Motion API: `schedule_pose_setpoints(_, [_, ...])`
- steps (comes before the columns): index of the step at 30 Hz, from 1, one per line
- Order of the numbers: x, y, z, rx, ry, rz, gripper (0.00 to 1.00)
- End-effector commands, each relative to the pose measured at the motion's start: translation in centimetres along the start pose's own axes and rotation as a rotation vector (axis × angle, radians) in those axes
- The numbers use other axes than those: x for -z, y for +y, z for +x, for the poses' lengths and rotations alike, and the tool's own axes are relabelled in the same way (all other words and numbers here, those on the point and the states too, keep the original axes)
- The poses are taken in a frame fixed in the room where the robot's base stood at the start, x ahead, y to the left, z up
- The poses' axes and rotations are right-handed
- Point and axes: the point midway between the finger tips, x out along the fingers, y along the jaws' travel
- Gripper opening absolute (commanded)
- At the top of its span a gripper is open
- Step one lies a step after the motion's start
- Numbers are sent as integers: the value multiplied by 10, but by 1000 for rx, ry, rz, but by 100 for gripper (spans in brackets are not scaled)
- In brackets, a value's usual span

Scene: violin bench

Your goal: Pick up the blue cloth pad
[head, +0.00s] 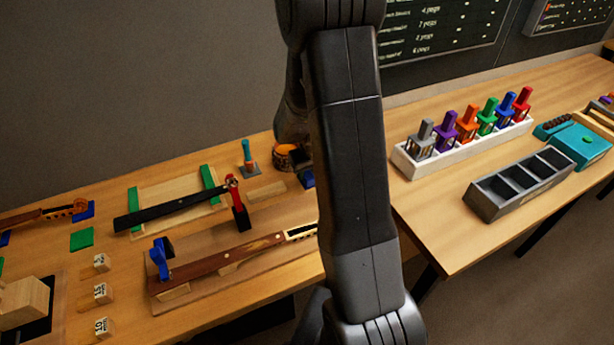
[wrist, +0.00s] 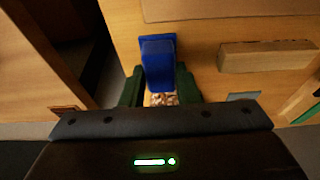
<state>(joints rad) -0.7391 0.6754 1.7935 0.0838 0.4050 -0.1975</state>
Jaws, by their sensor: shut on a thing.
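The blue cloth pad (wrist: 158,62) is between the dark green fingers of my gripper (wrist: 160,88) in the wrist view. My gripper is shut on it. A pale, speckled brownish patch (wrist: 162,99) shows at the pad's near end; I cannot tell what it is. In the head view a small bit of blue (head: 307,178) shows just left of my arm, probably the same pad. My arm hides the rest there, and my fingertips cannot be made out.
A round brown pot (head: 288,157) stands close to the blue bit. A violin neck (head: 220,258) lies on the bench, with a black fingerboard (head: 175,208) behind it. A dark compartment tray (head: 520,180) and a white rack (head: 465,148) of coloured tools are on the right bench.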

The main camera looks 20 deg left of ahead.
Motion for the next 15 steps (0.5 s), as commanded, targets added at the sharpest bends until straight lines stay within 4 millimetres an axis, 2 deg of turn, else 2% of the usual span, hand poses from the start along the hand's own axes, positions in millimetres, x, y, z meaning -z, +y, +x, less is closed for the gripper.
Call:
schedule_pose_setpoints(7, [3, 0, -8, 0, 2, 0, 6])
schedule_pose_setpoints(15, [15, 0, -51, -1, 6, -1, 6])
